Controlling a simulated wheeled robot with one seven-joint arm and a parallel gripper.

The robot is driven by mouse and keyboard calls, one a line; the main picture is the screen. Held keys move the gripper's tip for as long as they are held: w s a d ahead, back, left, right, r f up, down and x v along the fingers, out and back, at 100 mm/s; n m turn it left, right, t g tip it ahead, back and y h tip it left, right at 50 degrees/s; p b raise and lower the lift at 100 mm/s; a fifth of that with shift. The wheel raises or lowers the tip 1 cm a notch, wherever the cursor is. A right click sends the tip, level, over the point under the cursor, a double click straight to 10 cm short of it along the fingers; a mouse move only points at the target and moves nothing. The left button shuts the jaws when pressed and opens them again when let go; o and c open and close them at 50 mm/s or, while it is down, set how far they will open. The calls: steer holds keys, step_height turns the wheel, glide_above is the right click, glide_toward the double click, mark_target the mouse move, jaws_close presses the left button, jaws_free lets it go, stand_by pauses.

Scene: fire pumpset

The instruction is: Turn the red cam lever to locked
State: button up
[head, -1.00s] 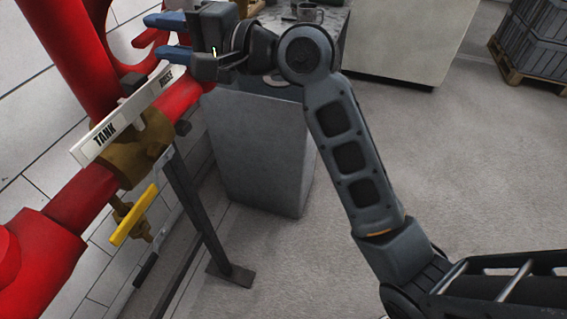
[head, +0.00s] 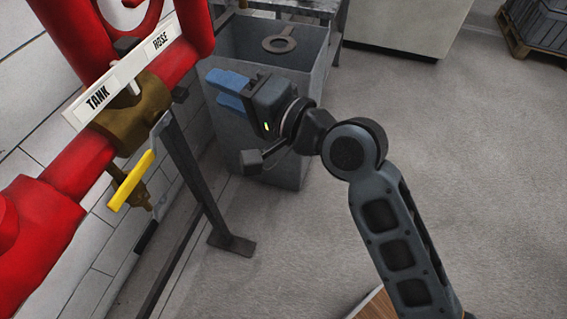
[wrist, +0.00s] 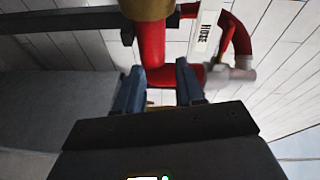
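I cannot make out a red cam lever for certain in the head view. In the wrist view a grey coupling (wrist: 236,73) sits at the end of the red pipe (wrist: 151,42), with a thin red piece (wrist: 227,42) beside it that may be the lever; it is too small to tell. My gripper (head: 216,88) is open, its two blue fingers apart and empty, to the right of the pipework in the head view. In the wrist view my gripper (wrist: 161,72) has pipe showing beyond its fingertips, and I see no contact.
A brass valve (head: 136,117) with a yellow handle (head: 131,181) sits under the white TANK/HOSE label (head: 123,77). A dark support stand (head: 191,180) rises near my gripper. A grey bin (head: 312,70) stands behind it. Open floor lies to the right.

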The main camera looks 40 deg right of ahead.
steer(key=s+d+f+n+h, duration=0.1)
steer(key=s+f+h, duration=0.3)
steer(key=s+f, duration=0.4)
steer(key=s, duration=0.3)
steer(key=shift+s+d+f+n+g, duration=0.2)
steer(key=shift+s+n+g, duration=0.1)
